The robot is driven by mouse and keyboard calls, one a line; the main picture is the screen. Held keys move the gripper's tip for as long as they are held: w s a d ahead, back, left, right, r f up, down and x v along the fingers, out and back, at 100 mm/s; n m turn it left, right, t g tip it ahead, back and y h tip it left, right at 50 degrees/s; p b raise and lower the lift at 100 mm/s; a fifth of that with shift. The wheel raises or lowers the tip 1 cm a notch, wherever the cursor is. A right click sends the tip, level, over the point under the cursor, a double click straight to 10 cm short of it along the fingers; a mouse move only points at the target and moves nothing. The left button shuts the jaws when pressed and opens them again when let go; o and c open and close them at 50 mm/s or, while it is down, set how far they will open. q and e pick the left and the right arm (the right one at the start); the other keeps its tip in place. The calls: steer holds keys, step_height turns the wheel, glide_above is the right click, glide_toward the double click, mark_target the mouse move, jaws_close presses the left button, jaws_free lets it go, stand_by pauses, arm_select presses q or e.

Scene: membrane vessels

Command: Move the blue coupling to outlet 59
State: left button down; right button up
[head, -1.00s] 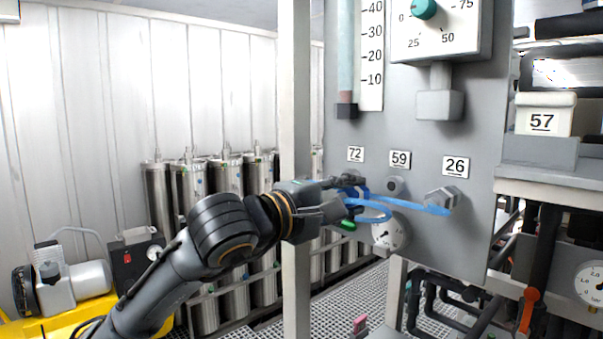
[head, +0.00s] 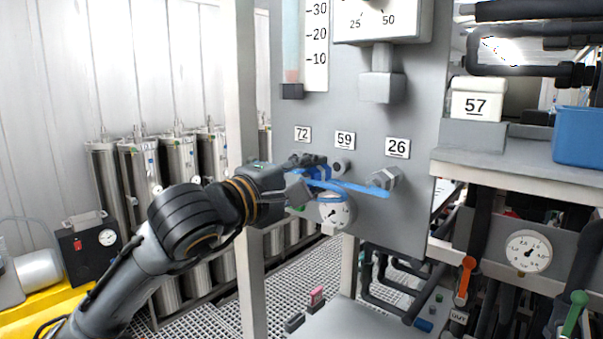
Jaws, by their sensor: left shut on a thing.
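My left gripper (head: 306,176) is shut on the blue coupling (head: 318,173), in front of the grey panel near the outlet under plate 72. A blue hose (head: 355,188) runs from the coupling to the right, to the hex fitting (head: 385,179) under plate 26. Outlet 59 (head: 341,166) is a round grey stub below its number plate (head: 344,140), just right of the coupling, and nothing is on it. The gripper hides the outlet under plate 72 (head: 302,134), so I cannot tell whether the coupling touches it. My right gripper is not in view.
A round gauge (head: 334,212) sits on the panel (head: 420,110) just below the hose. A grey block (head: 381,88) juts out above plate 59. A white post (head: 247,120) stands left of the panel, behind my arm. A shelf (head: 530,165) with a blue bin (head: 580,135) is at right.

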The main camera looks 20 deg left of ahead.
mark_target(326, 171)
arm_select(q)
steer(key=shift+p+x, duration=0.3)
steer(key=shift+x, duration=0.5)
steer(key=shift+w+d, duration=0.25)
steer(key=shift+w, duration=0.25)
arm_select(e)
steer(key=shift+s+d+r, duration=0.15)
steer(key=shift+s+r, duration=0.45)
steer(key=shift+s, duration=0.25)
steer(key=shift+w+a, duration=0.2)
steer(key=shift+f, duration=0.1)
arm_select(q)
steer(key=shift+b, duration=0.65)
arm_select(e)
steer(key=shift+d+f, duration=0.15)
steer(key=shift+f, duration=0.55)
arm_select(q)
steer(key=shift+b, duration=0.4)
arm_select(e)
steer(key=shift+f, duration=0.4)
arm_select(q)
steer(key=shift+w+d, duration=0.2)
steer(key=shift+w, duration=0.35)
